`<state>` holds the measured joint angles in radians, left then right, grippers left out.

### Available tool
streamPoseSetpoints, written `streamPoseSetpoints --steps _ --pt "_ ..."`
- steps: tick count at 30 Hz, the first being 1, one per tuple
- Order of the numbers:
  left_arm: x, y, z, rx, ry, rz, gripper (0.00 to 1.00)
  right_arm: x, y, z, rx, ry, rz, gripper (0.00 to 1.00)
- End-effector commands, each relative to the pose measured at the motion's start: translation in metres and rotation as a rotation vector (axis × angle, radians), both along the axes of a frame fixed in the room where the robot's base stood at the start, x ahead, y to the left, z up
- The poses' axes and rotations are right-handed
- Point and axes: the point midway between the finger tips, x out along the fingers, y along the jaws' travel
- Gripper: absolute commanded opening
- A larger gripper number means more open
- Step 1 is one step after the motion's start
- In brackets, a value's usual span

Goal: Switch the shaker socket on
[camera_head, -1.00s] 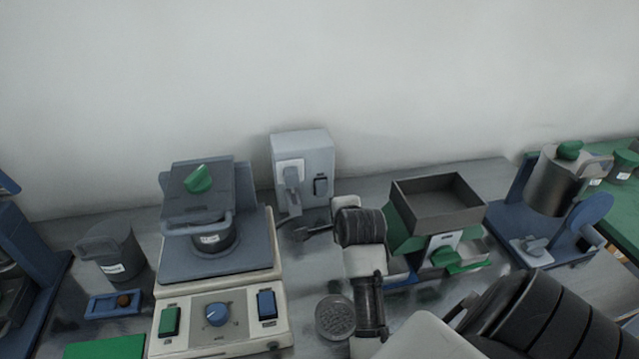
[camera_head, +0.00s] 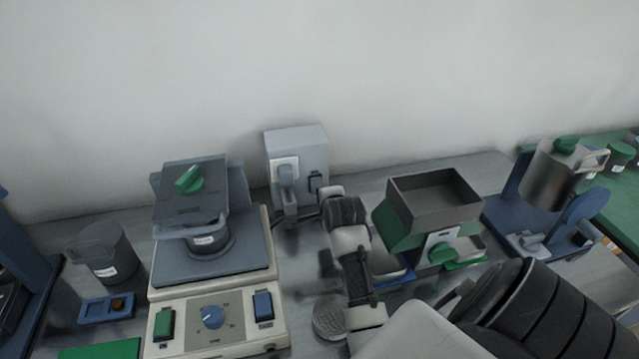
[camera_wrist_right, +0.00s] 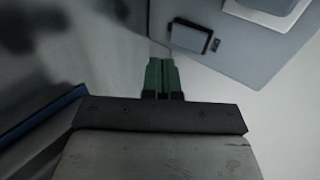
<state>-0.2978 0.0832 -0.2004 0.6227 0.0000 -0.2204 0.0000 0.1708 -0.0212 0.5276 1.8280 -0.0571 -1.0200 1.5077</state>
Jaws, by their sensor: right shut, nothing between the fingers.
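A grey wall socket box (camera_head: 312,148) stands against the back wall. It has a white plate with a plug (camera_head: 287,182) in it and a dark rocker switch (camera_head: 315,182) to the plug's right. The right wrist view shows the switch (camera_wrist_right: 190,37) on the box's face. My right gripper (camera_wrist_right: 162,68) is shut and empty, its green fingers together just below and left of the switch in that view. Whether they touch the box I cannot tell. In the head view my arm hides the fingertips, near the box's lower right. My left gripper is not in view.
A cream-based machine (camera_head: 185,341) with a dial, switches and a lidded pot stands left of the box. A green hopper device (camera_head: 400,224) is close to the right of my arm. A round metal disc (camera_head: 328,318) lies below it.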

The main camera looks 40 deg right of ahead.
Motion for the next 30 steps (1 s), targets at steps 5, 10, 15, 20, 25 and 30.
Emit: streamPoseSetpoints --steps 5,10,15,20,25,30 --pt "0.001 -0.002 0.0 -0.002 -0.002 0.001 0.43 0.023 -0.013 -0.019 0.0 0.003 0.001 0.0" --pt "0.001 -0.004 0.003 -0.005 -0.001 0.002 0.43 0.044 -0.024 -0.02 -0.001 0.0 0.001 0.0" --pt "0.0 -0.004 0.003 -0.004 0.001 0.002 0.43 0.054 -0.029 -0.023 0.0 0.001 0.0 0.0" --pt "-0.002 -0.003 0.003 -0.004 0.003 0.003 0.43 0.056 -0.031 -0.023 0.0 0.0 0.0 0.0" --pt "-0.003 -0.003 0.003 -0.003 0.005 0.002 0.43 0.056 -0.031 -0.023 0.0 0.0 0.0 0.0" --pt "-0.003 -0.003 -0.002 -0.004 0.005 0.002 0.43 0.058 -0.031 -0.026 -0.007 -0.018 0.0 0.0"
